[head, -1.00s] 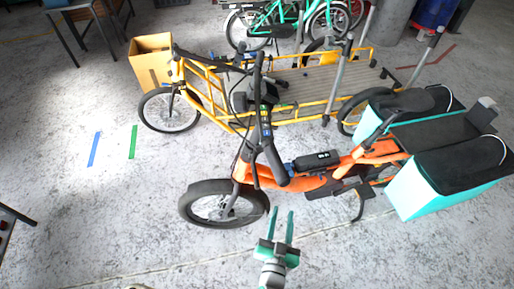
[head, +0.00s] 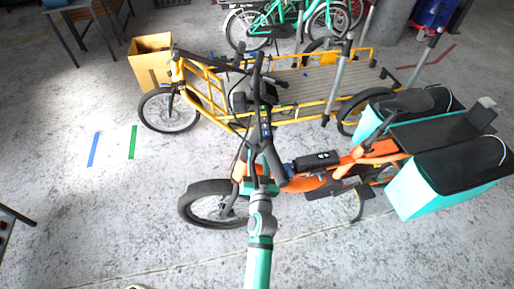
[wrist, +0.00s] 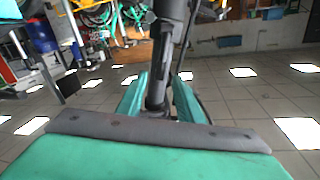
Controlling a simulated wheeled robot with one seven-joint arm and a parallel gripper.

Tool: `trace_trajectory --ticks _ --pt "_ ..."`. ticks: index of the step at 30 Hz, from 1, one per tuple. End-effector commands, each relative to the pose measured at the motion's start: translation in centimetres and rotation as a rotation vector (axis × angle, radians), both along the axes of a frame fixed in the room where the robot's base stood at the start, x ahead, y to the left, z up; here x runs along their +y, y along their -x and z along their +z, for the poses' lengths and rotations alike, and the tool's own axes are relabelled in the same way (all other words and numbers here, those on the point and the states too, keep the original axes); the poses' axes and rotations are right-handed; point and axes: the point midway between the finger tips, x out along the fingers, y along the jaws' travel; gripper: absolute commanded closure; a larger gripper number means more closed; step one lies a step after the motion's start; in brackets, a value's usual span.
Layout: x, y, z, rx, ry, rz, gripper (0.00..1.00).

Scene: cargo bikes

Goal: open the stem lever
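The orange cargo bike (head: 312,182) stands in the middle of the head view, its dark handlebar and stem (head: 262,125) rising above the front wheel. My gripper (head: 262,180) is at the front of this bike, low on the stem. In the wrist view the dark stem post (wrist: 159,70) stands upright between the two green fingers of my gripper (wrist: 160,98). The fingers look spread, with the post between or just beyond them; I cannot tell whether they touch it. I cannot make out the stem lever clearly in either view.
A yellow cargo bike (head: 205,85) stands close behind the orange one. Teal side boxes (head: 430,192) are at the orange bike's rear. A cardboard box (head: 150,60) and a table (head: 75,10) are at the back left.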

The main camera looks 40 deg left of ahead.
Motion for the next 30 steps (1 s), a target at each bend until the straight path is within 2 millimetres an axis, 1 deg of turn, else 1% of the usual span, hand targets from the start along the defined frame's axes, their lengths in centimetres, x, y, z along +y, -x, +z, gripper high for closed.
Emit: trace_trajectory --ticks 1,3,9,14,21,22,25,26,30 --pt "0.6 -0.7 0.1 -0.002 -0.001 0.000 0.67" --pt "1.3 -1.5 0.1 -0.001 -0.001 0.001 0.67" --pt "2.5 -3.1 0.0 -0.001 0.001 0.001 0.67" --pt "2.9 -3.5 0.0 -0.001 -0.001 0.000 0.67" --pt "2.9 -3.6 0.0 0.000 0.000 0.000 0.67" --pt "2.9 -3.6 0.0 0.000 0.000 0.000 0.72" --pt "2.9 -3.6 0.0 0.000 0.000 0.000 0.96" --pt "2.9 -3.6 0.0 0.000 0.000 0.000 1.00" --pt "2.9 -3.6 0.0 0.000 0.000 0.000 1.00"
